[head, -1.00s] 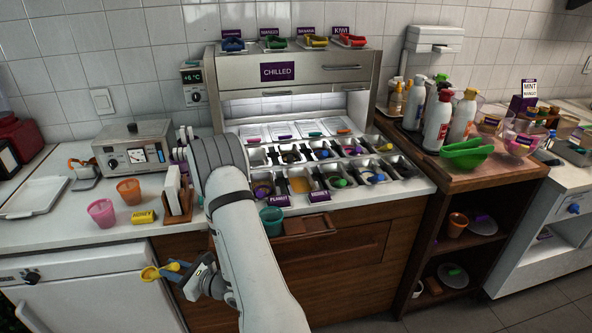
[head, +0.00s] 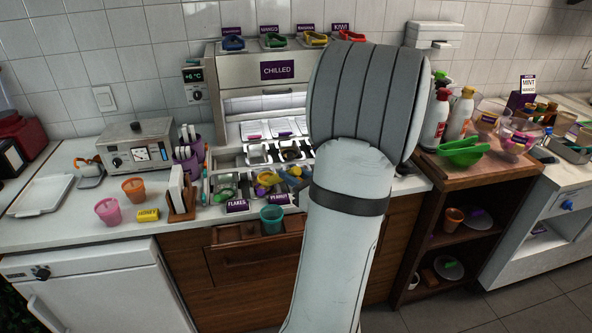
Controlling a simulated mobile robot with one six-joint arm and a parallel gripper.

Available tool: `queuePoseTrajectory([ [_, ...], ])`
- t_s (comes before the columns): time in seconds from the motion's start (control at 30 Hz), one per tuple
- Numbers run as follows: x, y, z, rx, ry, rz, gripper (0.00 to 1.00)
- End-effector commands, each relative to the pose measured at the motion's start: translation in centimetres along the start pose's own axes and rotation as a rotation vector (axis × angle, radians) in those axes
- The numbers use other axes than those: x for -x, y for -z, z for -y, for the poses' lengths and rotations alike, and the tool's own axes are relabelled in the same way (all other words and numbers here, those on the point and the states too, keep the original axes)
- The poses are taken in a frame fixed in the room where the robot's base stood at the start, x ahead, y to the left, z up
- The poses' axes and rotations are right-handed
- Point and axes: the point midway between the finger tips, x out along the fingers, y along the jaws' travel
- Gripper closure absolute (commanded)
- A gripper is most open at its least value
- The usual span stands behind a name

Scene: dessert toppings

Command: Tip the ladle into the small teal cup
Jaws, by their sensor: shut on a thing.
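The small teal cup (head: 272,218) stands upright at the front edge of the chilled counter, below the topping trays. The yellow ladle (head: 267,179) is above and behind the cup in the picture, over the front trays. My gripper (head: 284,178) is shut on the ladle, with its blue fingers just right of the yellow bowl. My arm's large grey and white links hide the gripper's right side and many trays. Whether the ladle's bowl is tilted or holds anything is too small to tell.
A wooden napkin holder (head: 181,203) stands left of the trays. Bottles and a green bowl (head: 461,152) are at the right.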

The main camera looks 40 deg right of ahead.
Motion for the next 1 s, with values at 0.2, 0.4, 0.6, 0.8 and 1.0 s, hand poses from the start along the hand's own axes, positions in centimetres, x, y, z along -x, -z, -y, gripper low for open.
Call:
queuePoseTrajectory([
  [0.2, 0.6, 0.4, 0.3, -0.002, 0.012, 0.000, 1.00],
  [0.4, 0.5, 2.1, 0.3, -0.002, 0.011, 0.000, 1.00],
  [0.6, 0.5, 3.6, 0.3, -0.002, 0.011, 0.001, 1.00],
  [0.8, 0.5, 5.3, 0.3, -0.001, 0.011, 0.001, 1.00],
  [1.0, 0.5, 5.5, 0.7, -0.129, 0.010, 0.000, 1.00],
])
